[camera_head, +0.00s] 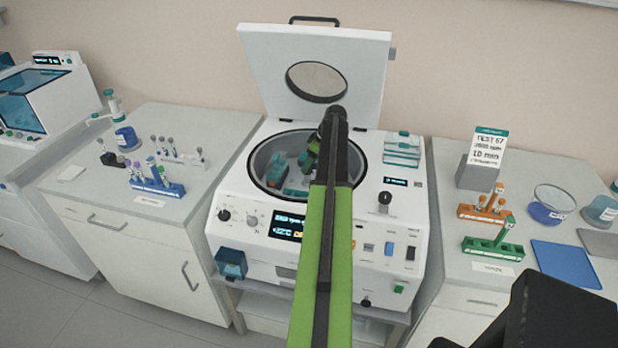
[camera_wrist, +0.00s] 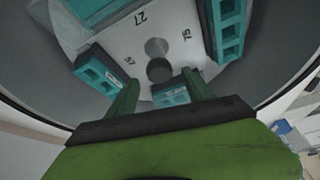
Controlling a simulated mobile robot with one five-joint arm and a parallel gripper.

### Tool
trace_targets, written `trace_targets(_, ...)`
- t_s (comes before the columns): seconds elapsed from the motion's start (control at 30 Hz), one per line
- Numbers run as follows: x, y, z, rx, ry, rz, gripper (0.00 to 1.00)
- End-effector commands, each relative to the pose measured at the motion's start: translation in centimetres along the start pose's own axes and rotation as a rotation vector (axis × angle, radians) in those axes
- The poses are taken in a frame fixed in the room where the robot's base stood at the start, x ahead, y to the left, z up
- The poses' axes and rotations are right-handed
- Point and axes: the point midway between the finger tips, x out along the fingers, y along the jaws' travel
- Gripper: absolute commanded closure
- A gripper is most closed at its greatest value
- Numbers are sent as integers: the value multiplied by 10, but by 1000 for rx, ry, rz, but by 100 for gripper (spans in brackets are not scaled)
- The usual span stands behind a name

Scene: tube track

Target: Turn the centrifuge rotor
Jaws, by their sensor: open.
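The centrifuge (camera_head: 252,220) stands in the middle of the head view with its lid (camera_head: 352,65) raised. Its rotor (camera_head: 293,192) sits in the round bowl, partly hidden by my arm. In the wrist view the rotor (camera_wrist: 190,55) is a pale disc with dark number marks, a hub (camera_wrist: 160,70) and teal buckets (camera_wrist: 228,28) around it. My gripper (camera_wrist: 163,92) is over the rotor, with its fingers open. A small teal bucket (camera_wrist: 170,95) shows between the fingers; contact with it cannot be told.
The bowl wall (camera_wrist: 275,50) curves close around the rotor. The raised lid stands behind my arm. The left bench holds tube racks (camera_head: 158,187); the right bench holds an orange rack (camera_head: 487,211), a green rack (camera_head: 493,249), a sign (camera_head: 482,160) and a blue mat (camera_head: 566,264).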

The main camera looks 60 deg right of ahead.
Motion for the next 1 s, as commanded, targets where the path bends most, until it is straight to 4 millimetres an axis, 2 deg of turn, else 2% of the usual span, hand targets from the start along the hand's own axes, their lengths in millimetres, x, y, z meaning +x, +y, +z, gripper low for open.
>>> trace_targets(0.03, 17, 0, 3, 0, 0, 0, 39)
trace_targets(0.1, 23, 0, 2, 1, 0, 0, 39)
trace_targets(0.4, 23, 0, 0, 1, 0, 0, 39)
trace_targets(0.87, 23, 1, 1, 2, 0, 0, 98)
trace_targets(1.0, 23, 1, 1, 2, 0, 0, 100)
